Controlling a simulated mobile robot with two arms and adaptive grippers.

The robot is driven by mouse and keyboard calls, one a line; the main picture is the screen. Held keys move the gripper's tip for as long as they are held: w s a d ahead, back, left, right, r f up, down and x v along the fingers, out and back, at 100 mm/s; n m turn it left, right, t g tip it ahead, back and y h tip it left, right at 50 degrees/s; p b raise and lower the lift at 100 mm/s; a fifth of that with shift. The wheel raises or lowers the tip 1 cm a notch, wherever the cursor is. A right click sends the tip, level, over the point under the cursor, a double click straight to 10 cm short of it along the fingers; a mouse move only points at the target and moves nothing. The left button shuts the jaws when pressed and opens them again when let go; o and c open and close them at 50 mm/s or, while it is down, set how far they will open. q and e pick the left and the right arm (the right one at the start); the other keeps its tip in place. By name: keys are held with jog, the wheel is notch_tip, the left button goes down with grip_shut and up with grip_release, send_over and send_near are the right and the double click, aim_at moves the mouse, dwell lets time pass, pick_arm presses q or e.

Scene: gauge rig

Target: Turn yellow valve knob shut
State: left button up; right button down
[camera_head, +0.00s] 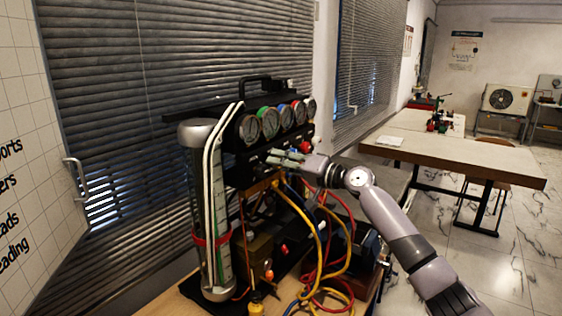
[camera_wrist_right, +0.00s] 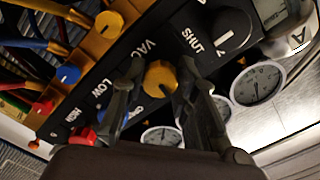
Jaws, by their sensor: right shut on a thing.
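The yellow valve knob (camera_wrist_right: 161,78) sits on the black panel of the gauge rig, near the letters "VAC", in the right wrist view. My right gripper (camera_wrist_right: 159,70) has one finger on each side of it and is shut on it. In the head view, my right gripper (camera_head: 277,158) is at the front of the gauge rig (camera_head: 240,165), below the row of gauges. The fingers hide the knob there. My left gripper is not in view.
A large black knob (camera_wrist_right: 222,30) is close to my right finger. Yellow hoses (camera_head: 318,245) hang below the rig. A table (camera_head: 460,155) stands at right.

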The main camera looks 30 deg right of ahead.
jog(key=m+p, duration=0.2)
jog(key=m, duration=0.2)
jog(key=shift+r+m+p, duration=0.15)
jog(key=shift+m+p, duration=0.15)
jog(key=shift+p, duration=0.1)
jog(key=m+p, duration=0.2)
jog(key=m, duration=0.1)
jog(key=shift+m+p, duration=0.4)
jog(key=m+p, duration=0.5)
jog(key=shift+m, duration=0.4)
jog(key=shift+m+p, duration=0.8)
jog(key=shift+m, duration=0.1)
jog(key=shift+f, duration=0.2)
jog(key=c, duration=1.2)
grip_release()
jog(key=shift+c, duration=0.2)
